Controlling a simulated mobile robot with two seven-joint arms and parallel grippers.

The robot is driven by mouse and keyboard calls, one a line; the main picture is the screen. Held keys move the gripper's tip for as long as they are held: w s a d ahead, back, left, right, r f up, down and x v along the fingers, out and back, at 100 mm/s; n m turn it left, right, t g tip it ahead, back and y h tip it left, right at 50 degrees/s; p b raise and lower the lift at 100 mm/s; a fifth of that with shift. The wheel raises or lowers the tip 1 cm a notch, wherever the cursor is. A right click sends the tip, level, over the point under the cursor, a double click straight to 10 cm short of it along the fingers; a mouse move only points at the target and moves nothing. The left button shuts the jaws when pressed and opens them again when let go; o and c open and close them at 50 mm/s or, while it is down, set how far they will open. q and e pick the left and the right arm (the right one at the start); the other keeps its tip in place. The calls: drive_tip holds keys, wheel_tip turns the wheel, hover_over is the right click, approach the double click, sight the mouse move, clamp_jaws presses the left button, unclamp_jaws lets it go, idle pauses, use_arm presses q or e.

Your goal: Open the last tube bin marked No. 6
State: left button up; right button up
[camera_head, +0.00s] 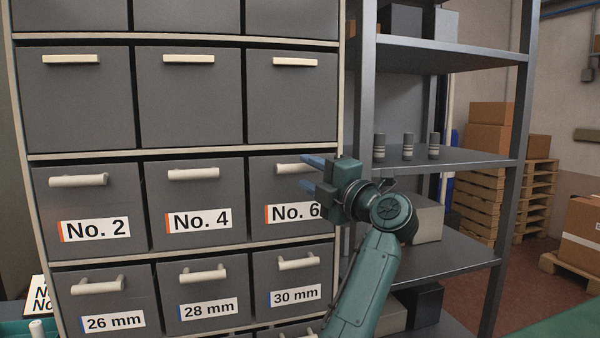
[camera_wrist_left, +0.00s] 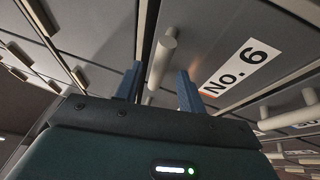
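The No. 6 bin (camera_head: 262,187) is a dark grey drawer at the right end of its row, flush with its neighbours and shut. Its pale bar handle (camera_head: 288,168) also shows in the left wrist view (camera_wrist_left: 161,62). Its white label (camera_head: 290,212) is partly covered at the right by my gripper. My left gripper (camera_head: 303,172) is at the right part of the handle. In the wrist view its two blue fingers (camera_wrist_left: 160,75) are apart, one on each side of the handle in the picture. I cannot tell whether they touch it. My right gripper is not in view.
Shut bins No. 2 (camera_head: 93,204) and No. 4 (camera_head: 195,196) are to the left. The 30 mm drawer (camera_head: 296,282) is below. A metal shelf (camera_head: 460,157) with small dark cylinders (camera_head: 407,146) stands close on the right, behind my arm.

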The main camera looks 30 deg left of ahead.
use_arm(q)
drive_tip(key=shift+w+a+r, duration=0.1)
drive_tip(key=shift+w+a, duration=0.05)
drive_tip(key=shift+a, duration=0.35)
clamp_jaws()
idle(0.4)
